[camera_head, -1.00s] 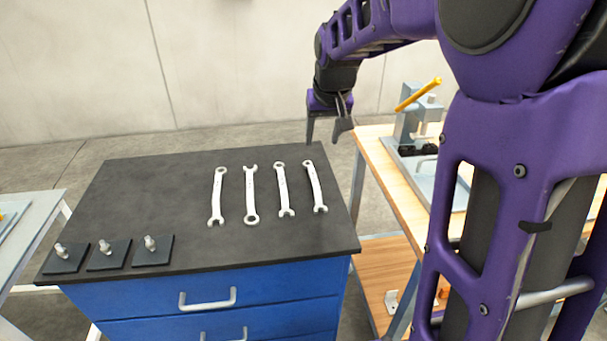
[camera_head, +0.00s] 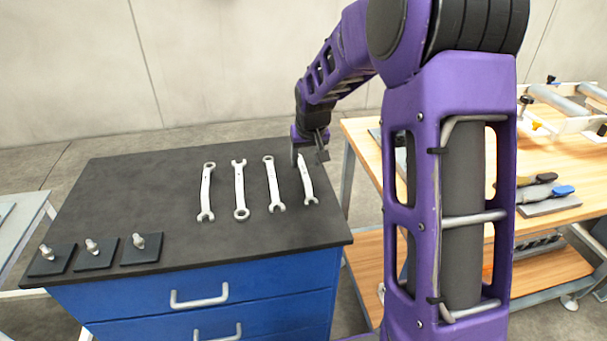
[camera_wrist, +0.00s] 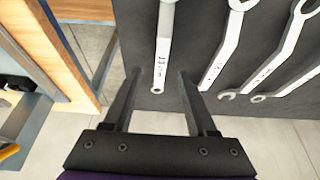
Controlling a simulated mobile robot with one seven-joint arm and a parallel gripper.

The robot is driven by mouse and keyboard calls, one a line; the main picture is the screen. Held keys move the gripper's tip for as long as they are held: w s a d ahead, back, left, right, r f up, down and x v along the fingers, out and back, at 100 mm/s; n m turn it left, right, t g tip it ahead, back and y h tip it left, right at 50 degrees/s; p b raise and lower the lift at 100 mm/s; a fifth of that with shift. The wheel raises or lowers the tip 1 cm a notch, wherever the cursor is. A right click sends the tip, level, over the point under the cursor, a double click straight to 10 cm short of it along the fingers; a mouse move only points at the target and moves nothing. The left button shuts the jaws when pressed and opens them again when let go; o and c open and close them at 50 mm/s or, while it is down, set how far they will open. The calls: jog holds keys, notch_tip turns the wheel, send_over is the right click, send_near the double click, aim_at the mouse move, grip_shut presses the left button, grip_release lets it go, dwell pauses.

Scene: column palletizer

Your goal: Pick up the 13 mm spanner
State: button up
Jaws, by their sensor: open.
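The rightmost spanner (camera_head: 307,182) lies on the dark top of the blue cabinet. In the wrist view the same silver spanner (camera_wrist: 164,45) carries a mark that looks like 13, and its near end lies between the two fingers in the picture. My gripper (camera_head: 310,150) is open at the far end of this spanner and hides part of that end in the head view. In the wrist view my gripper (camera_wrist: 159,72) shows a finger on either side, with no clear contact. Its height over the top is hard to tell.
Other silver spanners (camera_head: 272,184) lie in a row to the left, the nearest (camera_wrist: 226,47) close to a finger. Black blocks with bolts (camera_head: 93,251) sit at the front left. A wooden bench (camera_head: 460,150) with tools stands right, past a gap.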

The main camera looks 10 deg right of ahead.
aim_at(303, 170)
jog(key=x, duration=0.4)
jog(key=shift+w+f, duration=0.15)
jog(key=shift+w, duration=0.05)
jog(key=shift+c, duration=0.3)
grip_shut()
